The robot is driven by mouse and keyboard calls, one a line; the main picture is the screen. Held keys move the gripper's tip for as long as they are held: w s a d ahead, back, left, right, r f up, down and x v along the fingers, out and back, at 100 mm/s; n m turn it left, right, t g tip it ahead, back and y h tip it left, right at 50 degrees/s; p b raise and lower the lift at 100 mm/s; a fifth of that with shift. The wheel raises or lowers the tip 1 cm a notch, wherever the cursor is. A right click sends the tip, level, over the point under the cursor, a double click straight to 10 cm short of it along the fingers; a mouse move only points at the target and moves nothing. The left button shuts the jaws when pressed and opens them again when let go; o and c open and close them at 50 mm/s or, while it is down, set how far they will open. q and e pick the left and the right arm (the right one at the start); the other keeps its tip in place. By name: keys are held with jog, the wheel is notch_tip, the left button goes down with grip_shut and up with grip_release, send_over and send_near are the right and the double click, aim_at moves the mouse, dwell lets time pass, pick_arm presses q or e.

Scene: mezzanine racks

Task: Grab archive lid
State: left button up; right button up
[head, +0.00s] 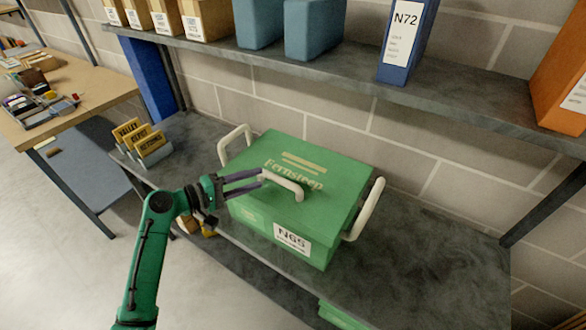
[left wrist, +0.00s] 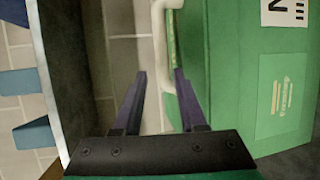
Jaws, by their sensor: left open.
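The green archive lid (head: 335,163) lies on top of a green archive box (head: 260,215) labelled NG5, with a pale handle (head: 285,182) across its top. My left gripper (head: 262,178) comes in from the left over the lid, open, with its dark fingertips at the near left end of that handle. In the left wrist view my left gripper (left wrist: 161,76) has its fingers apart. A pale handle (left wrist: 158,35) shows between and beyond them, partly behind the right finger. I cannot tell whether they touch. My right gripper is not in view.
The box stands on a dark grey shelf (head: 420,265) and has pale side handles (head: 366,209). An upper shelf (head: 350,75) with blue bins and binders runs above it. Yellow signs (head: 140,140) stand at left. The shelf is clear to the right.

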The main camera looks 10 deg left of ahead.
aim_at(266, 175)
pick_arm(q)
jog(key=p+x, duration=0.2)
jog(key=x, duration=0.3)
jog(key=shift+f+p, duration=0.15)
jog(key=shift+p, duration=0.2)
jog(key=shift+w+f, duration=0.15)
jog(key=shift+f, duration=0.05)
grip_shut()
